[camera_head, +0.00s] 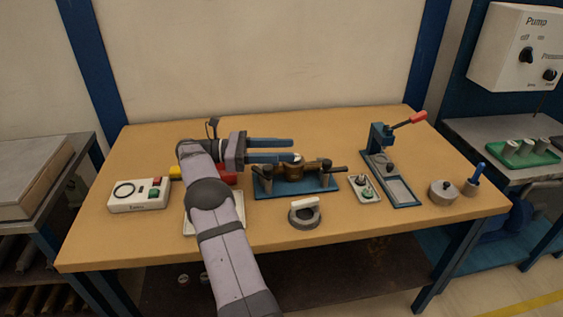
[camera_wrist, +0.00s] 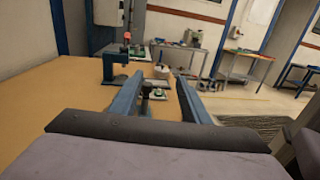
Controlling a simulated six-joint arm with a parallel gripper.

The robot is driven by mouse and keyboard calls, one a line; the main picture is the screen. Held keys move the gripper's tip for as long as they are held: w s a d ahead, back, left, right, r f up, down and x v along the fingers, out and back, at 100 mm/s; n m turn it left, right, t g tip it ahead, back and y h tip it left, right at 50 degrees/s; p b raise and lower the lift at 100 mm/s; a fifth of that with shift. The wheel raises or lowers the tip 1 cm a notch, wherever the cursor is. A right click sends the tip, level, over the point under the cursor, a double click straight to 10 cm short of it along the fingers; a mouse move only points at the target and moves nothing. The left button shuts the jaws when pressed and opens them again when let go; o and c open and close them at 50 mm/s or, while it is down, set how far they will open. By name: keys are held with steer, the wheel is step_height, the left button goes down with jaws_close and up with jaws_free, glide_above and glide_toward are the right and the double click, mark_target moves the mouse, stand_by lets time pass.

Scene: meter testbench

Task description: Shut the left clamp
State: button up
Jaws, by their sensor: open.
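My gripper (camera_head: 295,150) reaches in from the left over the bench, its two blue fingers apart, level and pointing right. Nothing shows held between them. The blue fixture base (camera_head: 300,188) carries a brass meter body (camera_head: 293,172) between two dark clamps. The left clamp (camera_head: 267,171) stands at the base's left end, below the near finger and partly hidden by it; I cannot tell its handle position. The right clamp (camera_head: 327,174) has a black handle sticking out to the right. In the wrist view, a dark upright clamp part (camera_wrist: 146,92) shows between the open fingers (camera_wrist: 159,75).
A grey ring-shaped part with a white handle (camera_head: 304,212) lies in front of the fixture. A small parts tray (camera_head: 365,196) and a press with a red lever (camera_head: 380,140) stand to the right. A white button box (camera_head: 139,195) is at left. The back of the bench is clear.

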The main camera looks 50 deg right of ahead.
steer(key=shift+r, duration=2.05)
steer(key=w+a+r+n+t+h+p, duration=0.4)
steer(key=w+a+n+p, duration=0.4)
steer(key=p, duration=0.5)
steer(key=s+f+t, duration=0.1)
steer(key=f, duration=0.4)
steer(key=a+f+t+h, duration=0.1)
steer(key=f+t, duration=0.1)
steer(key=f, duration=0.3)
steer(key=s+f+t+h, duration=0.1)
steer(key=f+t, duration=0.1)
steer(key=f, duration=0.3)
steer(key=shift+s+a, duration=0.15)
steer(key=shift+s, duration=0.2)
